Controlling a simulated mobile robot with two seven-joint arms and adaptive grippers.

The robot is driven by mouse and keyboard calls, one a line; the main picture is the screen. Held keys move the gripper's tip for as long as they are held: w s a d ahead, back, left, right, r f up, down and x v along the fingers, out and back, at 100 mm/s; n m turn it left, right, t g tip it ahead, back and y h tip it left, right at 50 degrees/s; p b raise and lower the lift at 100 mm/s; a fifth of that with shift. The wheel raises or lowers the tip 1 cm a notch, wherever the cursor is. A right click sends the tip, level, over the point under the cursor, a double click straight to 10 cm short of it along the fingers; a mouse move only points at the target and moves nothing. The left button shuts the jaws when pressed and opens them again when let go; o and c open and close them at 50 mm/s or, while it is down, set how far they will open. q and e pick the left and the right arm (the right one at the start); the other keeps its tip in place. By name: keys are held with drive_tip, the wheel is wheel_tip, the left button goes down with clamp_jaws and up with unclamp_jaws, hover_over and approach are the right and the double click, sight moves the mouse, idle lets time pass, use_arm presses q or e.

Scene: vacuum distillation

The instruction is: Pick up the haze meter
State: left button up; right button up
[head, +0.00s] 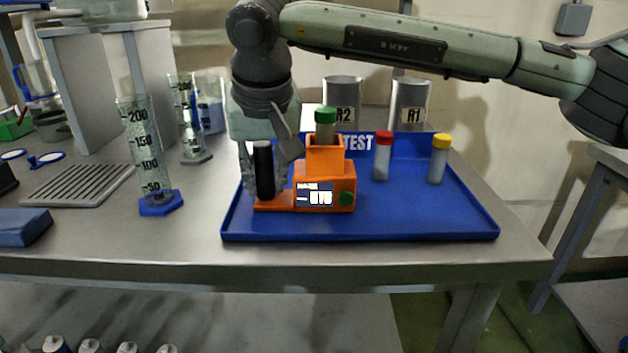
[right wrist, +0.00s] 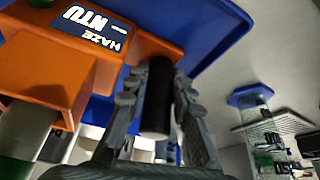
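The haze meter (head: 325,186) is an orange device with a lit "NTU" display, a green button and an upright black handle (head: 264,170) on its left end. It sits on the blue tray, with a green-capped vial (head: 325,125) in its top well. My right gripper (head: 265,182) points down around the black handle. In the right wrist view, the fingers (right wrist: 160,92) stand on both sides of the handle (right wrist: 156,100), very close to it. I cannot tell whether they press on it. The meter's orange body (right wrist: 45,65) is to the left there. My left gripper is not in view.
The blue tray (head: 420,225) also holds a red-capped vial (head: 382,157) and a yellow-capped vial (head: 438,159). Metal cups R2 (head: 342,92) and R1 (head: 410,100) stand behind. A graduated cylinder (head: 150,160) stands left of the tray, near a slatted grey plate (head: 80,184).

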sight(262, 146)
clamp_jaws()
drive_tip(key=shift+r, duration=0.1)
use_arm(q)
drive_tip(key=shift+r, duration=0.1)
use_arm(e)
drive_tip(key=shift+r, duration=0.1)
drive_tip(key=shift+r, duration=1.35)
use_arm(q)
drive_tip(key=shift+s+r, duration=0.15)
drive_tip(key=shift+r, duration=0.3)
use_arm(e)
drive_tip(key=s+a+r, duration=0.7)
drive_tip(key=a+r, duration=0.1)
drive_tip(key=a, duration=0.1)
drive_tip(key=shift+s+a, duration=0.1)
